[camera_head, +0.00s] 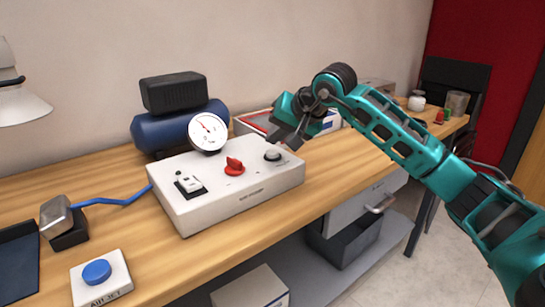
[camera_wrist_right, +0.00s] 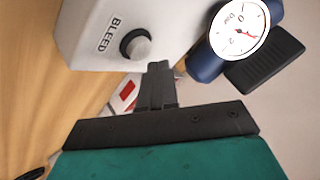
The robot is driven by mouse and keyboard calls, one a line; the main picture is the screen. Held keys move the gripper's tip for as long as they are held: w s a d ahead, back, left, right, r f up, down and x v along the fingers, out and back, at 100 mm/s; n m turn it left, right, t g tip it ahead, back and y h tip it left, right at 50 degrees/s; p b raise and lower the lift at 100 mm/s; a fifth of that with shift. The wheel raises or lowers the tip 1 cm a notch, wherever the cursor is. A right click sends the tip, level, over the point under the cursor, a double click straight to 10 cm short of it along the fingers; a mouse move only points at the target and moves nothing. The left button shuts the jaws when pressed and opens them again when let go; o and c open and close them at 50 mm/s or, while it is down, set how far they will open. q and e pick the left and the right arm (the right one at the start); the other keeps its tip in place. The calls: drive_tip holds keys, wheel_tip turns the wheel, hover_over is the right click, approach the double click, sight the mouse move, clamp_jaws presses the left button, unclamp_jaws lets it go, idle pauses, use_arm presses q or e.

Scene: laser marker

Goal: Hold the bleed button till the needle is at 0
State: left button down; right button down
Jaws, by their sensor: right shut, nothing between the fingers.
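The white control box (camera_head: 235,199) stands on the wooden bench. The bleed button (camera_head: 272,155) is a round grey cap in a dark ring on its top, at the right end. It also shows in the right wrist view (camera_wrist_right: 137,47) beside the word BLEED. The white round gauge (camera_head: 208,132) stands behind the box. Its red needle points up and left in the head view; the exact reading is too small to tell. My right gripper (camera_head: 290,141) is shut and empty, just beside the button and apparently not on it. My left gripper is out of view.
A red knob (camera_head: 234,167) and a white rocker switch (camera_head: 189,183) are on the box. A blue tank (camera_head: 168,130) with a black block is behind. A blue button (camera_head: 97,271) stands at front left. Free bench lies in front of the box.

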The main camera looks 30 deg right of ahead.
idle(0.5)
drive_tip(key=shift+f, duration=0.1)
idle(1.3)
drive_tip(key=shift+f+b, duration=0.3)
drive_tip(key=shift+b, duration=0.05)
drive_tip(key=shift+f, duration=0.25)
idle(0.3)
drive_tip(key=shift+f+b, duration=0.3)
drive_tip(key=shift+b, duration=0.05)
idle(1.0)
idle(2.4)
idle(0.5)
drive_tip(key=shift+r+p, duration=0.8)
drive_tip(key=shift+r, duration=0.15)
